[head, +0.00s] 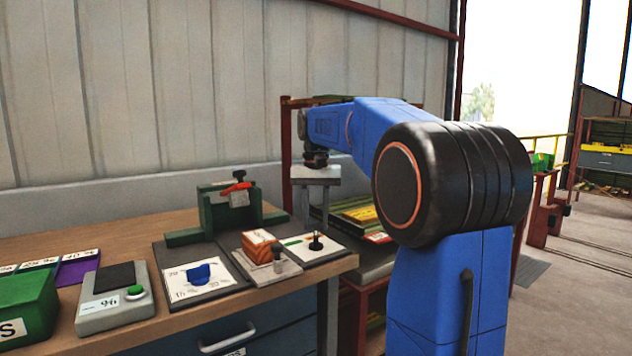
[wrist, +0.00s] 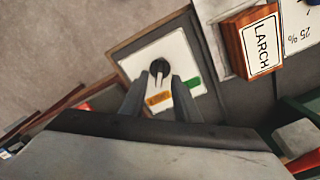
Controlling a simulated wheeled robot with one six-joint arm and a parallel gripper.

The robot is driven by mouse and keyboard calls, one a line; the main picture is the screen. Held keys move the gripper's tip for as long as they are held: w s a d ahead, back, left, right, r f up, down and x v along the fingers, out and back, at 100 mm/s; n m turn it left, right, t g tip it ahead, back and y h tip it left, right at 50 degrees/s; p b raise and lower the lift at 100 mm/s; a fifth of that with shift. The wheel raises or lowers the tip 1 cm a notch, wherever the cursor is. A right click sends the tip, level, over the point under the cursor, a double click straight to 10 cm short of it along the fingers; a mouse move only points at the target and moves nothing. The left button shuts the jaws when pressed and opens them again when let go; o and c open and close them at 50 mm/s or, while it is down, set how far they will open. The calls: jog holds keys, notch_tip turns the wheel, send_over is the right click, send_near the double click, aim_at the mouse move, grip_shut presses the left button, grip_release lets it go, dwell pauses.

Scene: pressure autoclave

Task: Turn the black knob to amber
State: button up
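The black knob (head: 315,242) stands on a white plate (head: 328,252) at the bench's right end. The wrist view shows the knob (wrist: 160,67) from above. An amber label (wrist: 158,98) and a green label (wrist: 192,83) lie on the plate beside it. A pale mark at the knob seems to point toward the amber side, but it is too small to read surely. My gripper (head: 316,218) points down above the knob. Its two fingers (wrist: 158,84) are apart with nothing between them, and the knob shows just beyond their tips. I cannot see contact.
Left of the plate stand an orange-brown block labelled LARCH (wrist: 262,42) and a blue knob (head: 199,273) on its own plate. A green fixture with a red handle (head: 237,188) stands behind. A scale with a green button (head: 135,291) is farther left. The bench edge is close on the right.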

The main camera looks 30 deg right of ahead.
aim_at(316, 235)
notch_tip(316, 235, up, 13)
jog(key=shift+r, duration=0.2)
dwell(0.6)
jog(key=s+a+f+n+t, duration=0.35)
jog(key=s+a+f, duration=0.85)
jog(key=s, duration=0.4)
jog(key=s+a+f+n, duration=0.1)
jog(key=s+a+f, duration=0.1)
jog(key=s+f, duration=0.5)
jog(key=s+a+f+n+t, duration=0.1)
jog(key=s+f, duration=0.6)
jog(key=f, duration=0.7)
jog(key=shift+a+f+n, duration=0.2)
jog(key=shift+a+n, duration=0.25)
jog(key=shift+n, duration=0.2)
